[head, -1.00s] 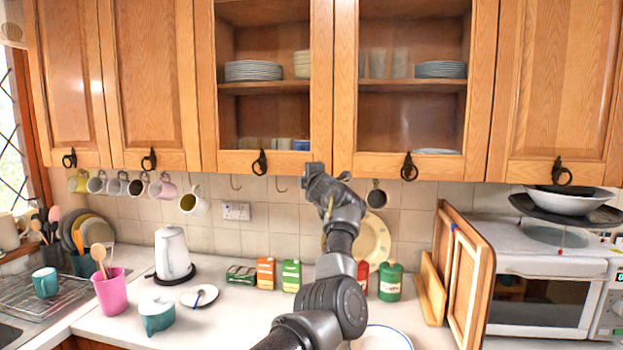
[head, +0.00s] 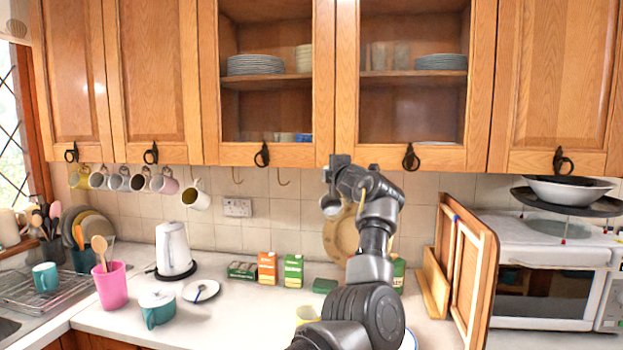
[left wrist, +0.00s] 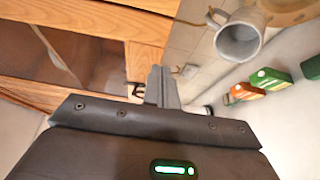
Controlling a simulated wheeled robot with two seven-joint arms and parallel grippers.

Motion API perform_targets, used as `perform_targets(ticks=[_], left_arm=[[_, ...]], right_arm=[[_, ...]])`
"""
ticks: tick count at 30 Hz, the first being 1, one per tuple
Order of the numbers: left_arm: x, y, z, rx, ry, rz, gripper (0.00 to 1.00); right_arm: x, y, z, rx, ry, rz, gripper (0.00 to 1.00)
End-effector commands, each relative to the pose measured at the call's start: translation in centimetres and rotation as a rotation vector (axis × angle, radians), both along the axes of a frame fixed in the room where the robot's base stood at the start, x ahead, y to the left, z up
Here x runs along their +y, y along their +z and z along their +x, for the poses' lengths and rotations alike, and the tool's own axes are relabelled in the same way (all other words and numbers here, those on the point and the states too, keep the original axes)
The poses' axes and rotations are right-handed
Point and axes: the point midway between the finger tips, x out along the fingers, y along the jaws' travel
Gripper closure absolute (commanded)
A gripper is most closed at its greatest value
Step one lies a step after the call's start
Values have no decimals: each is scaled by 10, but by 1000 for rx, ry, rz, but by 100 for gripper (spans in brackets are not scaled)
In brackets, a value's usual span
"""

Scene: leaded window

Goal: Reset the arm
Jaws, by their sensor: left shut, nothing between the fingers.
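My left gripper (head: 340,161) is in front of the lower edge of the wall cabinets, between the two glass-door handles. Its arm rises from the bottom of the head view, right of centre. In the left wrist view the gripper's fingers (left wrist: 163,86) are closed together with nothing between them. A pale mug (head: 331,206) hangs just below the gripper in the head view, partly behind the arm. A grey mug (left wrist: 239,36) hangs right of the fingers in the left wrist view, apart from them. My right gripper is out of view.
Wall cabinets (head: 270,155) with black ring handles (head: 262,155) run close by the gripper. More mugs (head: 196,196) hang at left. A kettle (head: 173,250), several boxes (head: 266,267) and a yellow cup (head: 307,314) stand on the counter. Wooden boards (head: 470,260) lean at right.

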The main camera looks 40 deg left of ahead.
Motion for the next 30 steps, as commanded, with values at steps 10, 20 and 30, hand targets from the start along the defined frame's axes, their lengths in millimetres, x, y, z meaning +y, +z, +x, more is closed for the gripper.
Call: perform_targets(ticks=[10,20,30], left_arm=[[-29,1,8,-1,2,1,100],[-29,-2,8,3,1,3,100],[-25,-154,12,265,-169,177,100]], right_arm=[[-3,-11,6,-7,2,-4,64],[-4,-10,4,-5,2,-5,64],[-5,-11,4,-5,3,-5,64]])
